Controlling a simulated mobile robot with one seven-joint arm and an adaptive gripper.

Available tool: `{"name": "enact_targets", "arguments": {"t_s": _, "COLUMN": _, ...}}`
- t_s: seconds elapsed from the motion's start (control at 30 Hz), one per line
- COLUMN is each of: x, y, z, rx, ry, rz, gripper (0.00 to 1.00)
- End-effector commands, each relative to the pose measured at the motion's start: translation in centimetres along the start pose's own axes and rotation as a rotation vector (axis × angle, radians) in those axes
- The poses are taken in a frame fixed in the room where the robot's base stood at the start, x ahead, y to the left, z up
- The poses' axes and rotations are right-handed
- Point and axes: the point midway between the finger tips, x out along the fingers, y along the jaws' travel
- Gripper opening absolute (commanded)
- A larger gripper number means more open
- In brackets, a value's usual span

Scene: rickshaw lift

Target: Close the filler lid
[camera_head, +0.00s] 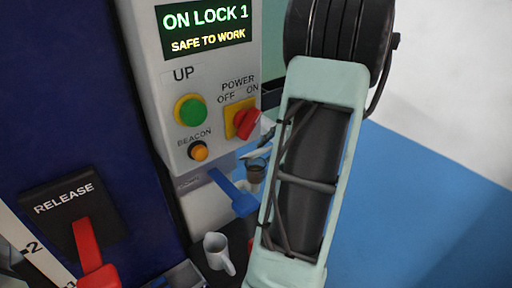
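A small dark cup-shaped opening (256,171), possibly the filler neck, shows beside the control box, just left of my pale green arm link. A thin grey-white piece (259,152) tilts above it. It may be the filler lid standing open, but it is small and partly hidden behind my arm, so I cannot tell for sure. My gripper cannot be made out in this view. My arm link covers the area right of the opening.
The control box (165,110) carries a green UP button (190,111), a red power knob (246,124) and an orange beacon button (198,151). A blue lever (234,194) sticks out below.

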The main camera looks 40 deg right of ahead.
Motion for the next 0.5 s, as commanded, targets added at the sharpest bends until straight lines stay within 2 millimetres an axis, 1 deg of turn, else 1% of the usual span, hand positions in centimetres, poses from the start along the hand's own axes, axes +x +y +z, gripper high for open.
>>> {"name": "enact_targets", "arguments": {"t_s": 0.03, "x": -0.8, "y": 0.9, "z": -0.6, "rx": 0.005, "ry": 0.003, "rz": -0.001, "gripper": 0.25}}
{"name": "enact_targets", "arguments": {"t_s": 0.2, "x": -3.0, "y": 3.3, "z": -2.0, "rx": 0.004, "ry": 0.002, "rz": 0.000, "gripper": 0.25}}
{"name": "enact_targets", "arguments": {"t_s": 0.33, "x": -4.2, "y": 4.6, "z": -2.8, "rx": 0.002, "ry": 0.001, "rz": 0.000, "gripper": 0.25}}
{"name": "enact_targets", "arguments": {"t_s": 0.5, "x": -4.9, "y": 5.3, "z": -3.2, "rx": 0.000, "ry": -0.001, "rz": 0.000, "gripper": 0.25}}
